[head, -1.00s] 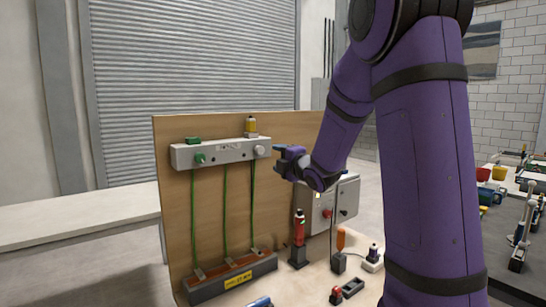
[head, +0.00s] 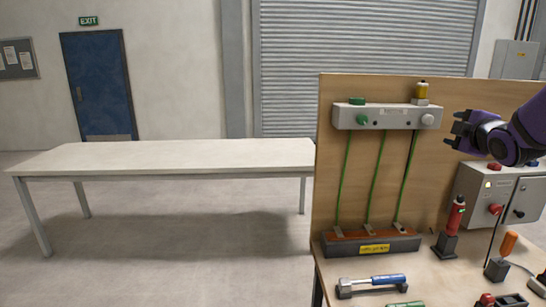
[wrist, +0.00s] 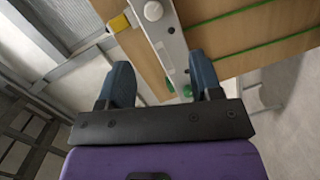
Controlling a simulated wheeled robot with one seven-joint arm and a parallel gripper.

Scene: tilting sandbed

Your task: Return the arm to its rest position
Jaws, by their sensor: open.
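My purple arm comes in from the right edge of the head view. My gripper (head: 460,132) is in front of the wooden board (head: 440,165), just right of the grey control box with the green and white knobs (head: 385,116). In the wrist view my gripper (wrist: 165,85) has its two blue-grey fingers apart, with nothing between them. The control box (wrist: 158,25) and its white knob (wrist: 153,11) show beyond the fingers, apart from them.
A grey switch cabinet (head: 490,195) with a red knob stands below my wrist. A red tool (head: 455,215) in a holder, an orange-handled screwdriver (head: 508,244) and a blue-handled tool (head: 385,279) are on the bench. A long white table (head: 180,158) stands at left, bare.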

